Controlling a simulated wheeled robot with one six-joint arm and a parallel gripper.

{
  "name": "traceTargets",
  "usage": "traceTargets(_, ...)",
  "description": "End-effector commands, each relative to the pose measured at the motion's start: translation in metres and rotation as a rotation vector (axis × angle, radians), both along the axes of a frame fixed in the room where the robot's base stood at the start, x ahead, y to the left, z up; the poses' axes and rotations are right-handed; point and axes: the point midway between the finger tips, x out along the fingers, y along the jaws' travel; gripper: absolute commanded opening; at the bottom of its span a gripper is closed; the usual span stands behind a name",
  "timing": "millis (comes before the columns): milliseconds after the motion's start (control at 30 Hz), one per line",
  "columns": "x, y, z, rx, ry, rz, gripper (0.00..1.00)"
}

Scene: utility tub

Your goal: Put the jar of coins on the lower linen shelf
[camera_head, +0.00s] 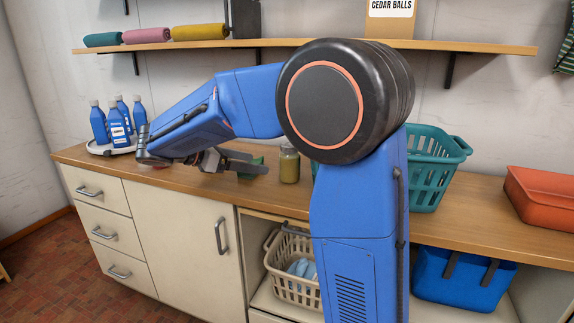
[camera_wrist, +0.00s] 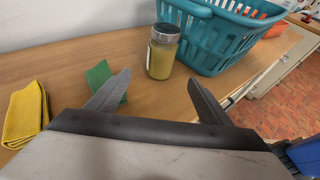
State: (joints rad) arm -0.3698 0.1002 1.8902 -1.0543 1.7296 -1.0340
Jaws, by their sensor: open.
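The jar of coins (camera_head: 289,164) stands upright on the wooden counter, with a grey lid and yellowish contents. It also shows in the wrist view (camera_wrist: 162,55), beyond the fingertips and between their lines. My gripper (camera_head: 263,163) is open and empty, low over the counter to the left of the jar. In the wrist view, its two fingers (camera_wrist: 157,77) are spread apart, not touching the jar. A wooden wall shelf (camera_head: 480,47) above the counter holds rolled teal, pink and yellow towels (camera_head: 147,35). A bracket shows above this shelf at the top edge.
A teal basket (camera_wrist: 215,40) stands close to the right of the jar. A green cloth (camera_wrist: 104,78) and a yellow cloth (camera_wrist: 24,112) lie on the counter. Several blue bottles (camera_head: 118,122) stand on a tray at left. A red bin (camera_head: 540,198) is at right.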

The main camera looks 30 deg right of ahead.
Motion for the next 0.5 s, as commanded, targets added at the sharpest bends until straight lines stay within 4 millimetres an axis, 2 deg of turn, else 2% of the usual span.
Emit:
traceTargets(300, -0.001, -0.054, -0.022, 0.001, 0.0, -0.004, 0.74)
traceTargets(500, -0.001, -0.078, -0.032, 0.002, 0.0, -0.002, 0.74)
